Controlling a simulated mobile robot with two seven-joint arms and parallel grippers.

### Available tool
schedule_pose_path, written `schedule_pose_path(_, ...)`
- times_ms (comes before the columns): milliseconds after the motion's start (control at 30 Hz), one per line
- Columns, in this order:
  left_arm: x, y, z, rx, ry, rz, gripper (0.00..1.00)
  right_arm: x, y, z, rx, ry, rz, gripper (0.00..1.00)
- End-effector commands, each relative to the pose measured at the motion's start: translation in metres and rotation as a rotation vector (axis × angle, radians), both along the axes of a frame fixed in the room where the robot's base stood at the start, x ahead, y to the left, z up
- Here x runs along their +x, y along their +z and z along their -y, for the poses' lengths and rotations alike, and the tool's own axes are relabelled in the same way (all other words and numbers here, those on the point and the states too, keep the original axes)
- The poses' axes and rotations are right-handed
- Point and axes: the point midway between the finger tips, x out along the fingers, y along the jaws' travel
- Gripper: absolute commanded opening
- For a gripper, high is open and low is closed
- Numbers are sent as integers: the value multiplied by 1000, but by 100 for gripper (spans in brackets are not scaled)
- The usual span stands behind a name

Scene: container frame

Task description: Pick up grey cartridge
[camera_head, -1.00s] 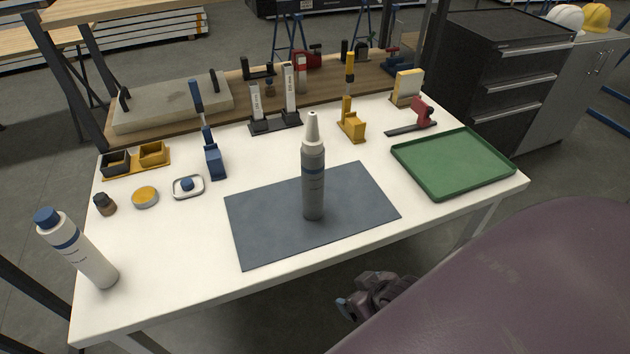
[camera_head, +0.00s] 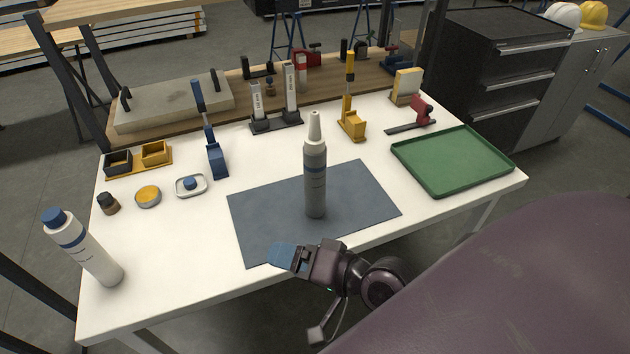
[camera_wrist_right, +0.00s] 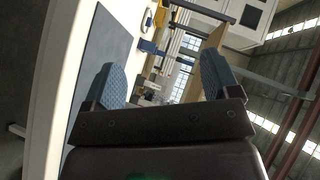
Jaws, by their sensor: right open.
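The grey cartridge (camera_head: 315,172) stands upright on the dark blue-grey mat (camera_head: 262,222), its pale nozzle pointing up. My right gripper (camera_head: 284,256) is at the mat's front edge, left of and nearer than the cartridge, and apart from it. In the right wrist view its two blue fingers are spread with nothing between them (camera_wrist_right: 162,88). The cartridge cannot be made out in the wrist view. My left gripper is not in view.
A white bottle with a blue cap (camera_head: 82,248) stands at the table's left front. A green tray (camera_head: 482,180) lies at the right. Clamps, small tins and a yellow holder (camera_head: 136,161) line the back and left. The white tabletop is clear around the mat.

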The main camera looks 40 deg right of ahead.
Motion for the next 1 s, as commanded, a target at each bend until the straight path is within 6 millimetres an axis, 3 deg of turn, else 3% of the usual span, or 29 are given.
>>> schedule_pose_path(200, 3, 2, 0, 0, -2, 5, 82, 28, 44, 6, 583, -177, 89, 82)
schedule_pose_path(400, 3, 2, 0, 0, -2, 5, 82, 47, 60, 38, 1122, -371, 107, 82)
schedule_pose_path(567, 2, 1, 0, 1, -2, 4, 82, 57, 50, 71, 1526, -553, 100, 82)
schedule_pose_path(700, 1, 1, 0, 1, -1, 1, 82, 60, 31, 93, 1799, -710, 88, 82)
schedule_pose_path(1000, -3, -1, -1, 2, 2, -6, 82, 62, 5, 112, 2041, -885, 88, 82)
